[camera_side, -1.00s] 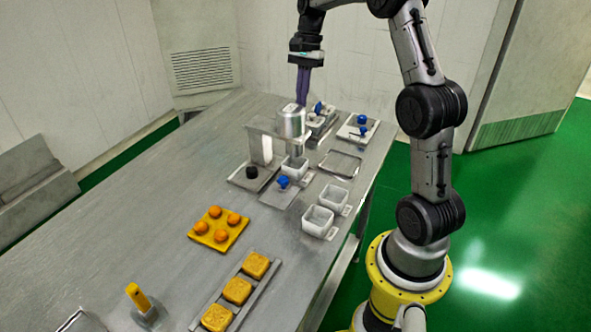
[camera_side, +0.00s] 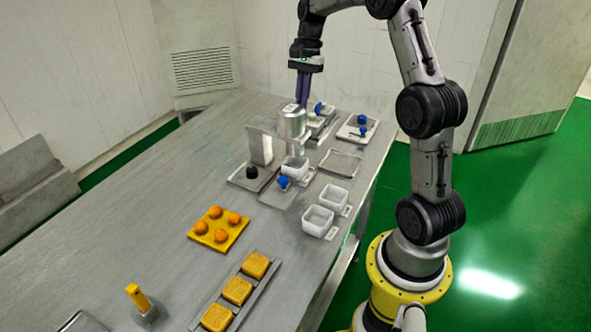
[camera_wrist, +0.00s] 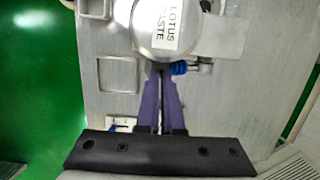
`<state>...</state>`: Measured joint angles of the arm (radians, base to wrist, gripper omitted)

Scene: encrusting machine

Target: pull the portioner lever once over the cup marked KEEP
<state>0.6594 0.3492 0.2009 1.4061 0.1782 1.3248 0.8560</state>
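The portioner is a silver canister (camera_side: 291,122) on a stand; its lid reads LOTUS PASTE in the wrist view (camera_wrist: 168,25). A blue ribbed grip (camera_wrist: 180,68) on a metal link sits beside the canister, apparently the lever; a blue knob also shows behind the canister (camera_side: 319,108). My gripper (camera_wrist: 160,72) has purple fingers pointing down, nearly together, with tips just beside the blue grip and nothing visible between them. In the side view the tips are partly hidden behind the canister. A white cup (camera_side: 294,168) stands under the canister. I cannot read which cup is marked KEEP.
Two more white cups (camera_side: 334,197) (camera_side: 318,222) stand in front on the right, with small label cards. A blue knob (camera_side: 283,182) and a black knob (camera_side: 251,172) are near the stand. A yellow tray (camera_side: 218,236) holds orange balls. The table's left side is clear.

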